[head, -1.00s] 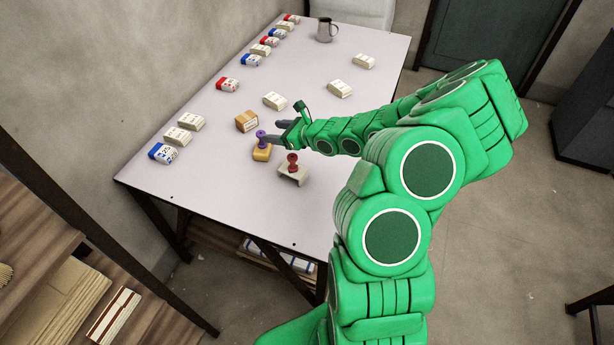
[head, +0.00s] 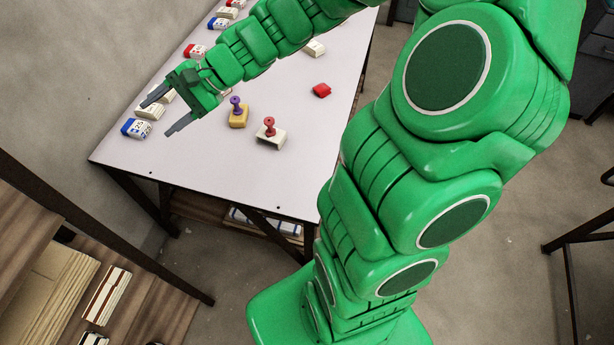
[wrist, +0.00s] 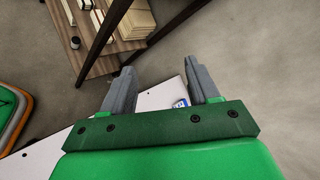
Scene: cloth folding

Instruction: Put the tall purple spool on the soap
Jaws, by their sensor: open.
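The purple spool (head: 236,104) stands upright on a yellow block (head: 239,120), apparently the soap, near the front of the white table (head: 205,165) in the head view. My gripper (head: 166,113) is open and empty, to the left of the spool and apart from it. Its two grey fingers point toward the table's left end. The wrist view also shows my gripper (wrist: 160,85) with its fingers spread and nothing between them. Neither the spool nor the yellow block shows in the wrist view.
A red spool (head: 269,124) stands on a cream block (head: 271,138) right of the yellow one. A blue-and-white box (head: 136,128) lies near my fingers, with more boxes along the back edge. A red item (head: 321,90) lies farther right. The front table area is clear.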

